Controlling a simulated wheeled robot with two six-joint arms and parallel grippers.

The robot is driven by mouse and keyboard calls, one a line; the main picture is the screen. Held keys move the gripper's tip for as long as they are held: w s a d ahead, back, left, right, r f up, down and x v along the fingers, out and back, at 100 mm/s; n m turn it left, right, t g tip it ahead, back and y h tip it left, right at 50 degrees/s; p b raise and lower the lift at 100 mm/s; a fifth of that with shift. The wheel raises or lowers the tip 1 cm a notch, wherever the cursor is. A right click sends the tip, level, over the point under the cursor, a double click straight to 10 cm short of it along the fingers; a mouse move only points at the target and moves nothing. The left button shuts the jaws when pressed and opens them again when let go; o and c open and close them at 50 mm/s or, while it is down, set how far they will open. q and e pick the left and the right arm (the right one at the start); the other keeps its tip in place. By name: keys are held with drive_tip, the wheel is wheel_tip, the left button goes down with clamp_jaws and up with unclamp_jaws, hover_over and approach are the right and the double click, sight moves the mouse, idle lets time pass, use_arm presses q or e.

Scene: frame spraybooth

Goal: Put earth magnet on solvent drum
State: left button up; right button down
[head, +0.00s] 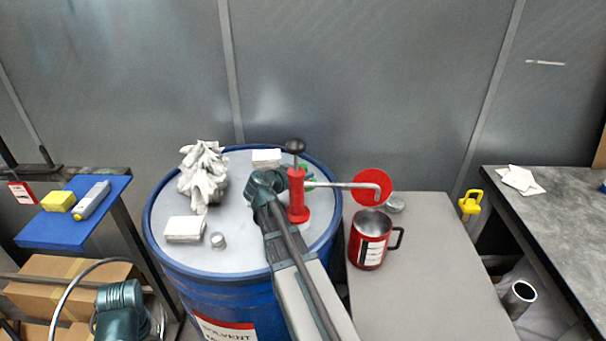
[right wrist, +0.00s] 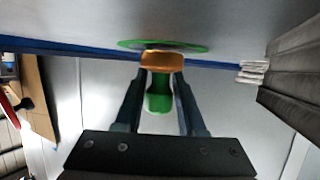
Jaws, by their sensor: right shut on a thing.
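The solvent drum (head: 235,240) is a blue drum with a pale grey top, left of centre in the head view. The earth magnet (head: 309,184) looks green and is mostly hidden behind a red pump. In the right wrist view the earth magnet (right wrist: 159,98) shows a green disc, a copper-coloured band and a green grip. My right gripper (right wrist: 160,85) is shut on it, a finger on each side. The disc is at the drum's top near its rim; I cannot tell whether it touches. My left gripper is out of view; only part of my left arm shows.
The red pump (head: 298,195) with a bent spout stands by my right gripper. Crumpled white cloth (head: 203,175), a white block (head: 184,229) and a small metal cylinder (head: 218,240) occupy the drum's left side. A red mug (head: 368,245) stands on the grey bench (head: 430,290).

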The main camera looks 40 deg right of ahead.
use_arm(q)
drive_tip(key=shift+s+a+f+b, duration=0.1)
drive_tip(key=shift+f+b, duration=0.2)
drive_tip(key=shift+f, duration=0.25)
use_arm(e)
drive_tip(key=shift+s+a+f, duration=0.35)
drive_tip(key=shift+s+f, duration=0.3)
drive_tip(key=shift+c, duration=2.1)
unclamp_jaws()
drive_tip(key=shift+s+a, duration=0.1)
drive_tip(key=shift+s, duration=0.05)
drive_tip(key=shift+s+a+r+p, duration=0.25)
drive_tip(key=shift+a+p, duration=0.2)
drive_tip(key=shift+a, duration=0.05)
use_arm(q)
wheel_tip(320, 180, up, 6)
drive_tip(key=p, duration=0.5)
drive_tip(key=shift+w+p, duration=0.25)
drive_tip(key=shift+p, duration=0.05)
use_arm(e)
drive_tip(key=v, duration=0.4)
drive_tip(key=w+r+v, duration=0.1)
drive_tip(key=v, duration=0.7)
drive_tip(key=shift+w+r, duration=0.15)
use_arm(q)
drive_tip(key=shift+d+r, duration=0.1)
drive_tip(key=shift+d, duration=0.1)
